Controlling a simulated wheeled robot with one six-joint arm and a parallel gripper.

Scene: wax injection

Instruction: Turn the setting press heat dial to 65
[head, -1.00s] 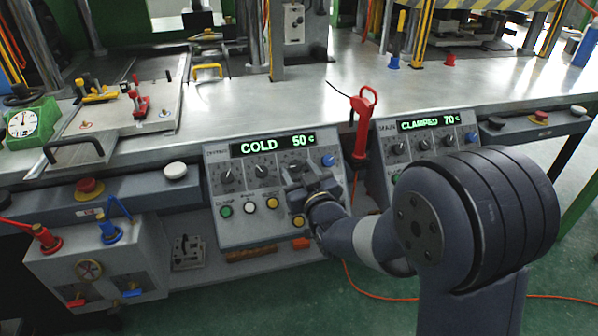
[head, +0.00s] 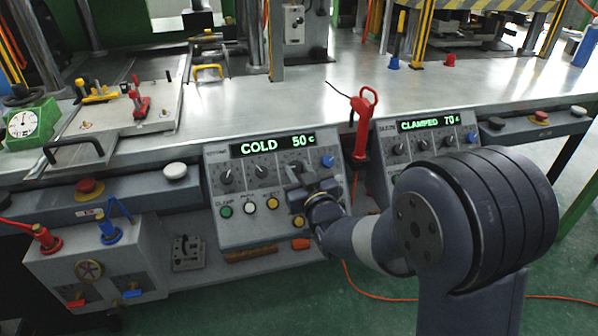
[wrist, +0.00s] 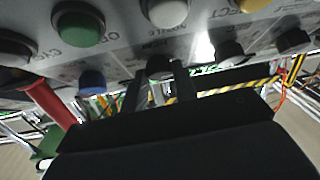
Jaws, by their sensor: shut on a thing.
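The left control panel (head: 225,236) has a green display (head: 278,145) reading COLD 50 c. A row of dark dials sits below it, with the left dial (head: 226,175) and middle dial (head: 260,168) in sight. In the wrist view, my two fingers are shut around a dark dial (wrist: 160,67). Its pointer and scale marks cannot be read.
Green (head: 226,211), white (head: 250,208) and yellow (head: 272,203) buttons sit below the dials. A second panel (head: 383,178) at right reads CLAMPED 70 c.

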